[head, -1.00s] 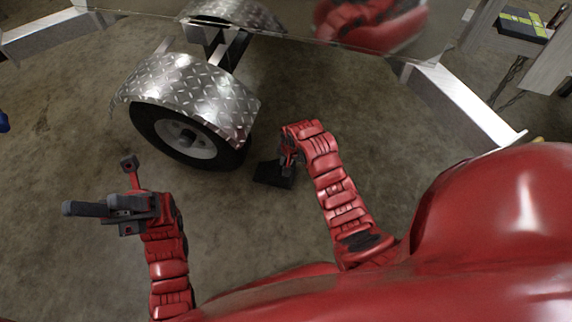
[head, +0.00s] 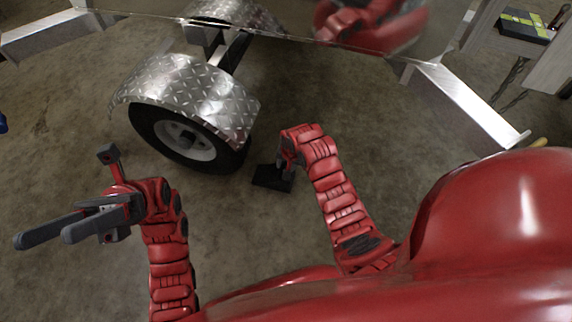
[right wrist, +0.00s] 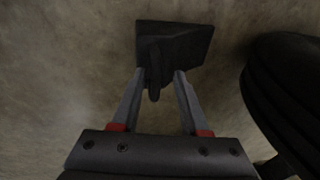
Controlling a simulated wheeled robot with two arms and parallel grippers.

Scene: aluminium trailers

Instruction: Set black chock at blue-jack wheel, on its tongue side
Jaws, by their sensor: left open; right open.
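The black chock (head: 270,178) lies on the floor just right of the trailer wheel (head: 188,140), close to the tyre. In the right wrist view the chock (right wrist: 192,42) shows a handle (right wrist: 154,80) pointing back between my fingers. My right gripper (right wrist: 162,74) is open, with one finger on each side of the handle and gaps beside it. In the head view the right gripper (head: 284,160) is partly hidden by its own arm. My left gripper (head: 43,238) is open and empty over bare floor at lower left. The blue jack cannot be made out for certain.
A diamond-plate fender (head: 185,90) covers the wheel's top. The tyre (right wrist: 285,95) stands right of my right gripper. A blue object (head: 3,122) is cut off at the left edge. Aluminium frame rails (head: 470,105) cross the upper right. The floor between my arms is clear.

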